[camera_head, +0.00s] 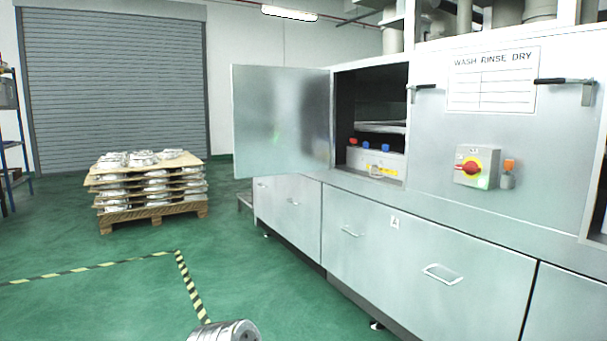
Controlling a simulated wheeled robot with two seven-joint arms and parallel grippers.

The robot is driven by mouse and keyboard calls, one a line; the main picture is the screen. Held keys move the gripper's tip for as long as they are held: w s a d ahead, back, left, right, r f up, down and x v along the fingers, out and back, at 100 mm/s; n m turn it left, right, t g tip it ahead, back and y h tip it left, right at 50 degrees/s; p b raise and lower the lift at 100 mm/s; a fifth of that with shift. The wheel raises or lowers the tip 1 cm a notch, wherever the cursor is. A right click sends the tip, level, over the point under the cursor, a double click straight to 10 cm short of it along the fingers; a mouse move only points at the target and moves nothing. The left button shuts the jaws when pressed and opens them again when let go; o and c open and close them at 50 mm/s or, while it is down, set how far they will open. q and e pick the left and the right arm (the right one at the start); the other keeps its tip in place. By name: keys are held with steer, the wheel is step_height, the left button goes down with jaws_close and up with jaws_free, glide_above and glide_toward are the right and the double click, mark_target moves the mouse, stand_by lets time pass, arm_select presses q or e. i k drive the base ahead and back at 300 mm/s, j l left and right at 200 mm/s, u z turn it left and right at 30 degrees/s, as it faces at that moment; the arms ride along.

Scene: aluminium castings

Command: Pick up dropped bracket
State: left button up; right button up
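No dropped bracket can be made out for certain. A rounded silver metal object (225,331) shows at the bottom edge, cut off by the frame, in front of the green floor. I cannot tell whether it is a casting, the bracket or something else. Neither of my grippers is in view.
A wooden pallet (155,215) with layered castings (157,190) stands on the left. A washing machine (440,215) fills the right, its door (282,122) open on a dark chamber. Striped floor tape (190,285) marks the green floor (110,300), clear in the left foreground.

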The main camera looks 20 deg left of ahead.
mark_target(374, 172)
steer(key=u, duration=0.35)
steer(key=z, duration=0.35)
steer(key=i+j+z, duration=0.2)
steer(key=z, duration=0.15)
steer(key=i+j+z, duration=0.15)
steer(key=z, duration=0.25)
steer(key=i+j+z, duration=0.1)
steer(key=j+z, duration=0.25)
